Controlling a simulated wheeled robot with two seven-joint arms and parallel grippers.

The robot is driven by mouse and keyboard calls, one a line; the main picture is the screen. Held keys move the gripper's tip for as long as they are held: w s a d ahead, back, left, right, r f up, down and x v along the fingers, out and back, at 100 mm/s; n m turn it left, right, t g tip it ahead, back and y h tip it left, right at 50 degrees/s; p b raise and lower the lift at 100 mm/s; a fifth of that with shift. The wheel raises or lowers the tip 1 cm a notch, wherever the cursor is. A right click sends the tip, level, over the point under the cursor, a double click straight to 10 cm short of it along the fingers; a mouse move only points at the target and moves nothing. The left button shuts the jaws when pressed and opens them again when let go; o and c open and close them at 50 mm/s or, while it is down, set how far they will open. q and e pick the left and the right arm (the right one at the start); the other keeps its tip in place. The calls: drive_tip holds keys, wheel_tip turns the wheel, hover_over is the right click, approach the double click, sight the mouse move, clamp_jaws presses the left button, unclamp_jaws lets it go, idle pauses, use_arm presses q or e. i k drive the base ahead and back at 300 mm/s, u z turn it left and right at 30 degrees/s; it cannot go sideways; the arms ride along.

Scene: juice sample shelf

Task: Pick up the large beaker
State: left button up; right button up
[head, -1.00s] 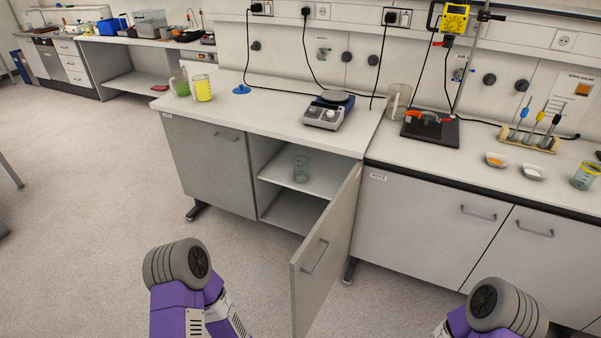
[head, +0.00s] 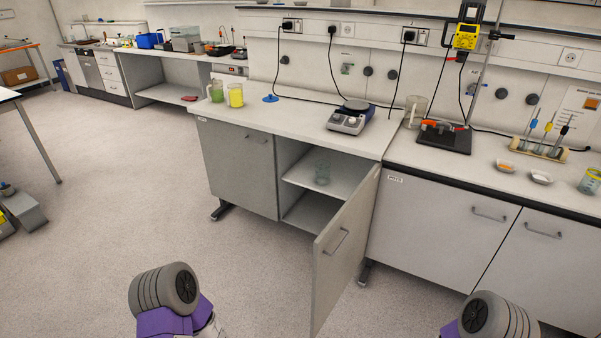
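I cannot tell for certain which one is the large beaker. Only upper parts of my two arms show at the bottom of the head view. Both grippers are out of view.
The cabinet door (head: 345,248) stands open toward me, right of the shelf opening. A hotplate (head: 349,118), a green jug (head: 216,91) and a yellow jug (head: 235,95) are on the bench above. The floor (head: 130,210) in front is clear. A table leg (head: 38,141) is at left.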

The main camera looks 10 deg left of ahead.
sight(322, 173)
drive_tip(key=u, duration=0.95)
drive_tip(key=i, duration=3.4)
drive_tip(key=z, duration=1.2)
